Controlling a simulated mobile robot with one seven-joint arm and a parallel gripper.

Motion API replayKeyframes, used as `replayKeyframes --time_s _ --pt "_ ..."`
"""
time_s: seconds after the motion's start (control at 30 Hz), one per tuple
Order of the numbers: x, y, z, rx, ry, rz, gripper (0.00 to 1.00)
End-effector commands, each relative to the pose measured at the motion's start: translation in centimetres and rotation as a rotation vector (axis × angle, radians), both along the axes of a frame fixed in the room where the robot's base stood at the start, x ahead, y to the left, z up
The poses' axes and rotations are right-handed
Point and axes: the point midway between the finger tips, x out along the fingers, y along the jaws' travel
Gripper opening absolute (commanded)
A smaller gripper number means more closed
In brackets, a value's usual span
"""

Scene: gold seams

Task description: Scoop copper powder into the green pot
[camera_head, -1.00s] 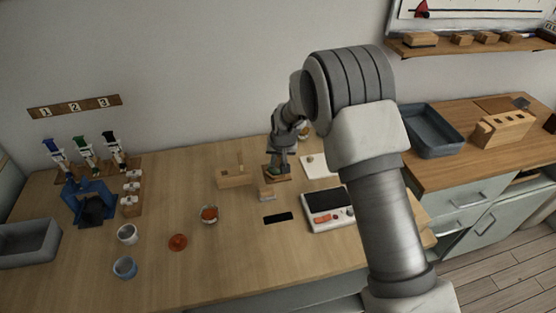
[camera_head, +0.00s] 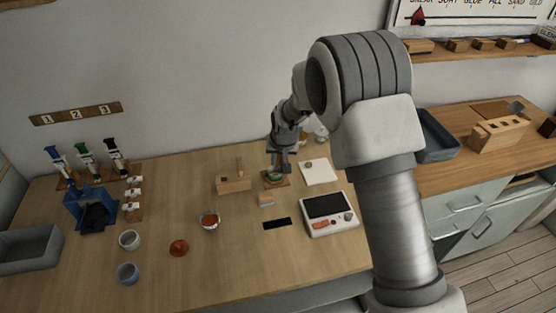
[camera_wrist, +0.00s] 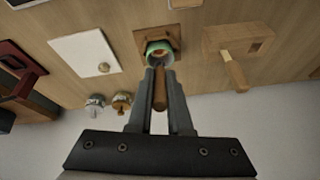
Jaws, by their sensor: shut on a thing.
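The green pot (camera_wrist: 153,47) stands on a brown wooden base (camera_wrist: 172,34) in the wrist view, and on the table in the head view (camera_head: 274,179). Orange-brown material or a scoop end shows inside its rim; I cannot tell which. My gripper (camera_wrist: 160,74) is shut on a brown rod-like handle (camera_wrist: 160,92), apparently a scoop's, whose far end points into the pot mouth. In the head view my gripper (camera_head: 279,166) is right above the pot. Two small lidded jars, one silver (camera_wrist: 95,102) and one copper-brown (camera_wrist: 122,101), stand nearby; their contents are hidden.
A wooden block with an upright stick (camera_head: 234,184) stands left of the pot. A white pad (camera_head: 319,172) and a scale-like device (camera_head: 328,213) lie to the right.

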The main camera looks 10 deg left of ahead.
Motion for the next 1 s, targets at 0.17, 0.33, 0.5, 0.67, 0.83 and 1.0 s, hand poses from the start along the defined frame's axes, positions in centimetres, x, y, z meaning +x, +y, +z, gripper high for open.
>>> replayKeyframes --time_s 0.17,0.33,0.5,0.67,0.83,1.0 --pt "0.0 0.0 0.0 0.000 0.000 0.000 0.00" --pt "0.0 0.0 1.0 0.000 0.000 0.000 0.00" --pt "0.0 0.0 2.8 0.000 -0.002 0.000 0.00" --pt "0.0 0.0 4.4 0.000 -0.001 0.000 0.00" --pt "0.0 0.0 5.1 0.000 0.000 0.000 0.00" --pt "0.0 0.0 5.0 0.000 0.000 0.000 0.00"
